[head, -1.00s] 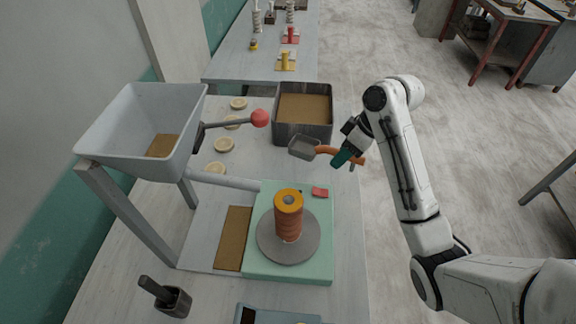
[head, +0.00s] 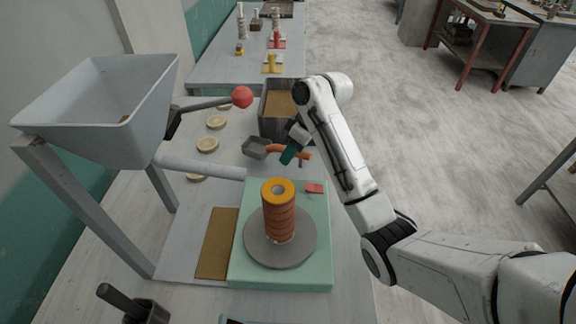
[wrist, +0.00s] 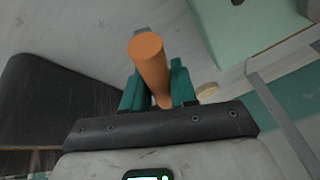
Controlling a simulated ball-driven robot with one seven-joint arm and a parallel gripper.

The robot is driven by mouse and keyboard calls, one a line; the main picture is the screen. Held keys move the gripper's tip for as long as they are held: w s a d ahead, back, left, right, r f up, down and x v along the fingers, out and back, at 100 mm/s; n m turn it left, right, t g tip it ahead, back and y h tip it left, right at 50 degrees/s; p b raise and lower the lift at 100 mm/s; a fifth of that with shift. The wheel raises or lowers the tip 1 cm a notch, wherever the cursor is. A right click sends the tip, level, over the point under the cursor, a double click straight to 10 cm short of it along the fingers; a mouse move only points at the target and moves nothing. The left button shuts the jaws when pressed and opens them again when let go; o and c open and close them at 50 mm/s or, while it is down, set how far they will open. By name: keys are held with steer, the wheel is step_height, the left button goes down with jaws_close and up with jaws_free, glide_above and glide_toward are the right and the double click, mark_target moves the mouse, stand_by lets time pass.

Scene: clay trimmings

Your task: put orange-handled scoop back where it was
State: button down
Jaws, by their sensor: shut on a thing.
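The orange-handled scoop has a grey metal pan (head: 257,148) and an orange handle (head: 275,149). In the head view the pan points left, between the clay bin and the green base. My gripper (head: 289,155) has teal fingers, shut on the handle. I cannot tell whether the scoop touches the table.
A dark bin (head: 268,126) of brown clay stands just behind the scoop, partly behind my arm. A mint-green base (head: 318,255) carries a turntable with an orange ringed stack (head: 279,215). A grey hopper (head: 98,105) with a red-knobbed lever (head: 242,97) stands left. Pale discs (head: 207,145) lie nearby.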

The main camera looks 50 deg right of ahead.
steer(key=shift+w+f, duration=0.15)
steer(key=shift+w+f+p, duration=0.2)
steer(key=shift+f+p, duration=0.15)
steer(key=shift+f, duration=1.45)
steer(key=shift+f, duration=0.15)
steer(key=c, duration=0.9)
jaws_free()
steer(key=p+v, duration=0.2)
steer(key=v, duration=1)
